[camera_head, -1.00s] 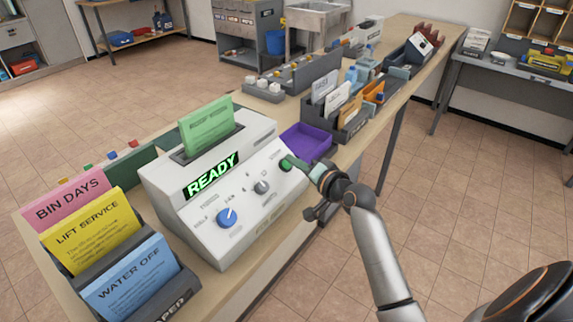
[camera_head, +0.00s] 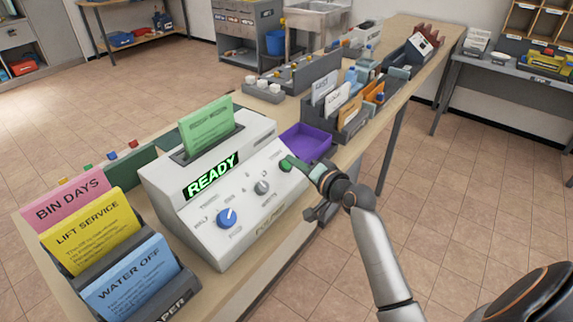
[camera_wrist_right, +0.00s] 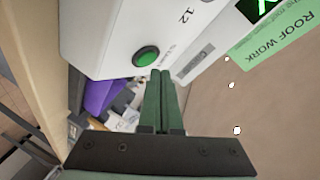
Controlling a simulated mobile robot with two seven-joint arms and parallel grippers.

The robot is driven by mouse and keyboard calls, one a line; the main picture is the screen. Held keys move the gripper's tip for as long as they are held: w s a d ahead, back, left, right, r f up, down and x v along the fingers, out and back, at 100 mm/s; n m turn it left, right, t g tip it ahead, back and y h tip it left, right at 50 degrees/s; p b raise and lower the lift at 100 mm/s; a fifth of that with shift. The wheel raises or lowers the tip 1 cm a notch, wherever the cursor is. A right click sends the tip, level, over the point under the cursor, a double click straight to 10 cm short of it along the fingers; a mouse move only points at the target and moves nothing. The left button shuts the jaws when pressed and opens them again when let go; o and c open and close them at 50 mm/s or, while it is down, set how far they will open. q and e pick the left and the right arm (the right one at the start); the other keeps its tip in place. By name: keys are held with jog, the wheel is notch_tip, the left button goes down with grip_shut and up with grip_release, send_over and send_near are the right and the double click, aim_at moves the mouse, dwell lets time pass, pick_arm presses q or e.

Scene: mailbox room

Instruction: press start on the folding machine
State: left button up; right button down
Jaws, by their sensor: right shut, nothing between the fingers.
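The white folding machine (camera_head: 245,208) stands on the wooden bench, with a lit green READY display (camera_head: 211,176) and green sheets (camera_head: 208,128) in its top slot. Its front panel has a blue knob (camera_head: 227,217), a grey knob (camera_head: 262,187) and a round green button at the right end. In the right wrist view the green button (camera_wrist_right: 146,56) shows clear in its dark ring. My right gripper (camera_head: 297,165) is shut and empty, its fingertips close to the button; in the wrist view the fingertips (camera_wrist_right: 161,73) lie just beside it. I cannot tell whether they touch it.
A purple tray (camera_head: 306,141) sits just beyond the machine. Paper holders with pink, yellow and blue sheets (camera_head: 92,230) stand at the near left. Letter racks (camera_head: 340,110) and small items fill the bench further back. The floor on the right is open.

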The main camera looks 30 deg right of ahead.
jog(key=shift+w+f, duration=0.1)
jog(key=shift+f, duration=0.05)
dwell(0.5)
jog(key=shift+w+a+f, duration=0.1)
jog(key=shift+w+f, duration=0.05)
jog(key=shift+f, duration=0.05)
jog(key=shift+w+f, duration=0.2)
jog(key=shift+f, duration=0.15)
dwell(0.7)
jog(key=shift+r, duration=0.15)
jog(key=shift+s+r+p, duration=0.45)
jog(key=shift+r+p, duration=0.1)
jog(key=shift+p, duration=0.05)
jog(key=s+r+p, duration=0.1)
jog(key=d+r+p, duration=0.1)
jog(key=s+r+p, duration=0.1)
jog(key=r+p, duration=0.1)
jog(key=shift+s+d, duration=0.15)
jog(key=shift+s, duration=0.15)
dwell(0.3)
